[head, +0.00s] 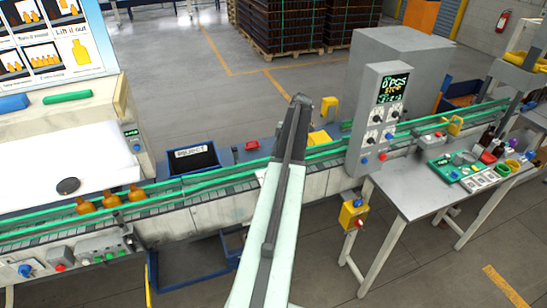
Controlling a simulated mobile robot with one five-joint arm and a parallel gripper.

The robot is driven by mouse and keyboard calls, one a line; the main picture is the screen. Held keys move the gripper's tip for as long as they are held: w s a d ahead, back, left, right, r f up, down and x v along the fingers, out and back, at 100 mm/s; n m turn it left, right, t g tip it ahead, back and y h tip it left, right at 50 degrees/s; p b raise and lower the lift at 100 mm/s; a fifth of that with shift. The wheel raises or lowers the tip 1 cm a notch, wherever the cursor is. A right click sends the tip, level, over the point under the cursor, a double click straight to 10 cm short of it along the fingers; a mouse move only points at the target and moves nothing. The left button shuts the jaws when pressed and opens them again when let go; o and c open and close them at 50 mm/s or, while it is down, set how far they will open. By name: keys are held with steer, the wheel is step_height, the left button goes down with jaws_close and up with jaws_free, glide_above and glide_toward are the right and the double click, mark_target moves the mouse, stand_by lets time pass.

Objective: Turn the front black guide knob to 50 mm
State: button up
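A conveyor with green guide rails (220,176) runs across the picture from lower left to upper right. I cannot pick out the front black guide knob or a millimetre scale for sure at this size. My arm rises from the bottom middle and crosses in front of the conveyor. Its far end is dark and narrow, and the fingers of my gripper cannot be made out there. Part of the conveyor is hidden behind my arm. Several amber bottles (111,200) stand between the rails at the left.
A grey control cabinet (374,125) with a lit display stands right of my arm. A side table (410,196) holds a green tray (448,172) and small items. A yellow box (353,214) hangs at the table's near left corner.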

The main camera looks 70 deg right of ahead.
steer(key=shift+r, duration=0.15)
steer(key=w+a+g+h, duration=0.1)
steer(key=w+a+f+g, duration=0.1)
steer(key=w+a+g+h, duration=0.1)
steer(key=a, duration=0.1)
steer(key=shift+f+n+g+h, duration=0.3)
steer(key=shift+f+n, duration=0.1)
steer(key=f+g+h+b, duration=0.1)
steer(key=f+b, duration=0.1)
steer(key=d+f+g+h+b, duration=0.1)
steer(key=b, duration=0.2)
steer(key=f+n+g+h+b, duration=0.1)
steer(key=f+b, duration=0.1)
steer(key=shift+w+d+f+h+b, duration=0.1)
steer(key=shift+d+f+h+b, duration=0.2)
steer(key=shift+h+b, duration=0.1)
steer(key=shift+a+r, duration=0.1)
steer(key=shift+r, duration=0.05)
